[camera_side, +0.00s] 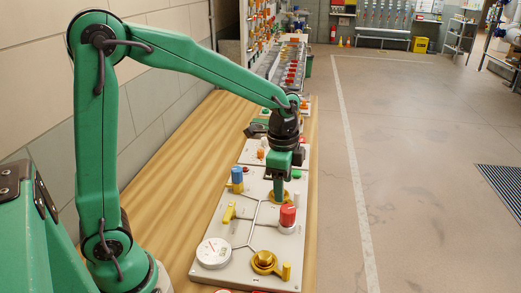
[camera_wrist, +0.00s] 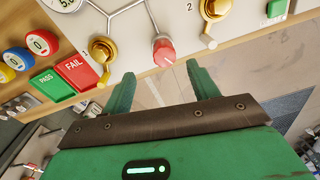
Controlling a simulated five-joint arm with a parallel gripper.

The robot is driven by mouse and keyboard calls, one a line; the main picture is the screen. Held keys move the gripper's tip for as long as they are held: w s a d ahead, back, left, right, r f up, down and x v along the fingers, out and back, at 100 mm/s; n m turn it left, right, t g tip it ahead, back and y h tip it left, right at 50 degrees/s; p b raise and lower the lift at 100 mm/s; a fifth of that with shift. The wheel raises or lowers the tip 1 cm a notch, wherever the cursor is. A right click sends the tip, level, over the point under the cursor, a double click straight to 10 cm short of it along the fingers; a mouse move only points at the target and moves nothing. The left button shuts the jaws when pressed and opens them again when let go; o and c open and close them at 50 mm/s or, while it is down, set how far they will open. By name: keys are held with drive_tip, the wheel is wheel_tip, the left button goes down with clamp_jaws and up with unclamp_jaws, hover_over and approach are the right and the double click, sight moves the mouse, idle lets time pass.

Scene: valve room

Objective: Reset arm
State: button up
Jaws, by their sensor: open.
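My green gripper (camera_side: 279,190) hangs pointing down over the far part of a white valve panel (camera_side: 240,232) in the side view. In the wrist view its two fingers (camera_wrist: 163,88) stand apart with nothing between them. A red knob (camera_side: 287,215) is just nearer the camera than the gripper; it also shows beyond the fingers in the wrist view (camera_wrist: 163,52). A brass valve (camera_side: 270,197) is partly hidden behind the gripper. Another brass valve (camera_side: 264,260) with a yellow handle is at the panel's near end. Whether the fingers touch anything is unclear in the side view.
The panel also carries a white gauge (camera_side: 213,252), a blue knob (camera_side: 237,174) and a yellow lever (camera_side: 229,212). PASS (camera_wrist: 46,83) and FAIL (camera_wrist: 77,71) buttons show in the wrist view. More panels line the wooden bench (camera_side: 175,165). Floor at right is clear.

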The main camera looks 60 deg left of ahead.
drive_tip(key=s+a+r+n+t, duration=0.1)
drive_tip(key=s+r+n, duration=0.3)
drive_tip(key=s, duration=0.4)
drive_tip(key=s+a+r+n+t, duration=0.2)
drive_tip(key=s+r+n+t, duration=0.2)
drive_tip(key=s+n, duration=0.2)
drive_tip(key=shift+s+a+r+n, duration=0.3)
drive_tip(key=shift+s+n, duration=0.1)
drive_tip(key=shift+s, duration=0.75)
